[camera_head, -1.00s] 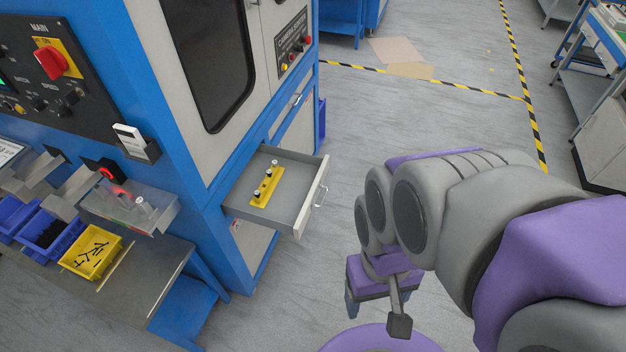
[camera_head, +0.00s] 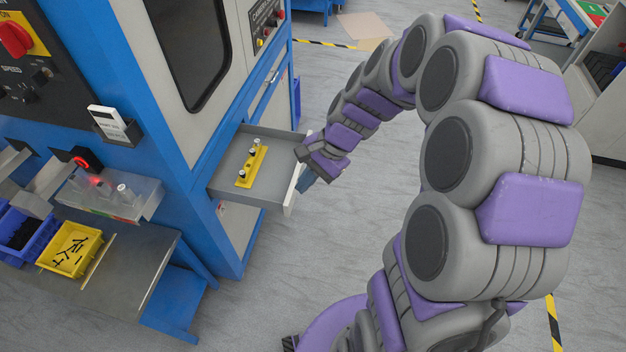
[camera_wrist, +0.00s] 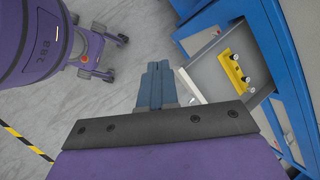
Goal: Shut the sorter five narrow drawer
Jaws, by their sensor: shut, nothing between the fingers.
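The narrow drawer (camera_head: 226,172) is a grey tray pulled out from the blue and white sorter cabinet (camera_head: 205,120). A yellow block with several small knobs (camera_head: 251,167) lies in it. My gripper (camera_head: 306,182) is at the outer side of the drawer's white front, close to its handle; the arm hides most of the handle. In the wrist view the shut, empty fingers (camera_wrist: 155,84) lie beside the drawer front (camera_wrist: 189,88). Whether they touch it I cannot tell.
A bench (camera_head: 125,277) with a yellow bin of black parts (camera_head: 70,250) and blue bins (camera_head: 28,232) stands left of the drawer. A clear tray (camera_head: 110,195) is above it. The floor in front of the drawer is open.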

